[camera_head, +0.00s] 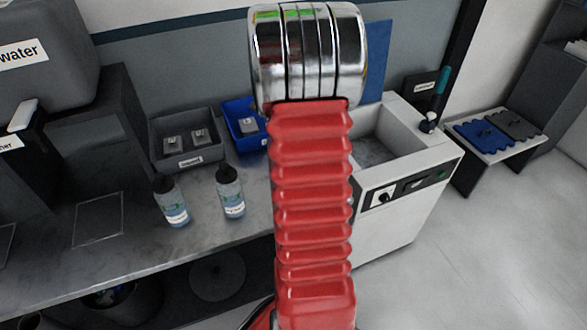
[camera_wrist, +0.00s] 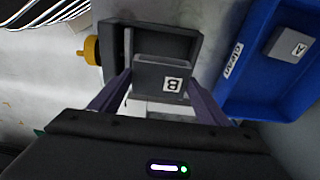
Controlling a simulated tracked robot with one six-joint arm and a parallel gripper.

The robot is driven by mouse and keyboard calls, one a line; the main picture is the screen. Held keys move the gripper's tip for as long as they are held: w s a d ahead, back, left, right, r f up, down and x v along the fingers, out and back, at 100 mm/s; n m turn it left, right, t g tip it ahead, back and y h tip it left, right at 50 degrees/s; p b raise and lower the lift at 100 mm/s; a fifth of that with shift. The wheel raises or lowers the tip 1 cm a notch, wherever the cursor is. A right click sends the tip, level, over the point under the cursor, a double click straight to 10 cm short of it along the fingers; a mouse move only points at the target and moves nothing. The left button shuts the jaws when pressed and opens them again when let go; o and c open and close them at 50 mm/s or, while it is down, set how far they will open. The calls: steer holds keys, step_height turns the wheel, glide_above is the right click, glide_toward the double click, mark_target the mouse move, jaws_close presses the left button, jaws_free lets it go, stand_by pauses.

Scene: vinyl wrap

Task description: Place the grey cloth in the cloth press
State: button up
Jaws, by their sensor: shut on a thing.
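My gripper (camera_wrist: 161,88) shows in the wrist view, its two purple fingers closed on a grey block marked B (camera_wrist: 152,79). The block is inside or just over a dark grey open-sided holder (camera_wrist: 191,42) with a yellow knob; I cannot tell if they touch. No press is labelled; a white cabinet (camera_head: 400,215) with an open basin and front controls stands behind my arm. My gripper is hidden in the head view.
A blue tray (camera_wrist: 226,92) labelled "clean" holds a grey block marked A (camera_wrist: 288,46). On the counter are a grey bin (camera_head: 187,163) with two grey blocks and two spray bottles (camera_head: 231,193) (camera_head: 171,203). My red arm covers the middle. The floor at right is clear.

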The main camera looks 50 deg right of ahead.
step_height(320, 180, down, 5)
steer(key=shift+f, duration=0.1)
stand_by(0.3)
steer(key=shift+f, duration=1.85)
steer(key=shift+f, duration=0.1)
steer(key=o, duration=0.8)
steer(key=shift+c, duration=0.2)
steer(key=r, duration=0.3)
steer(key=a+r, duration=0.1)
steer(key=r, duration=0.3)
steer(key=w+r, duration=0.1)
steer(key=r, duration=0.3)
steer(key=shift+a+r, duration=0.15)
steer(key=shift+a, duration=0.05)
steer(key=shift+a+r, duration=0.1)
steer(key=shift+r, duration=0.3)
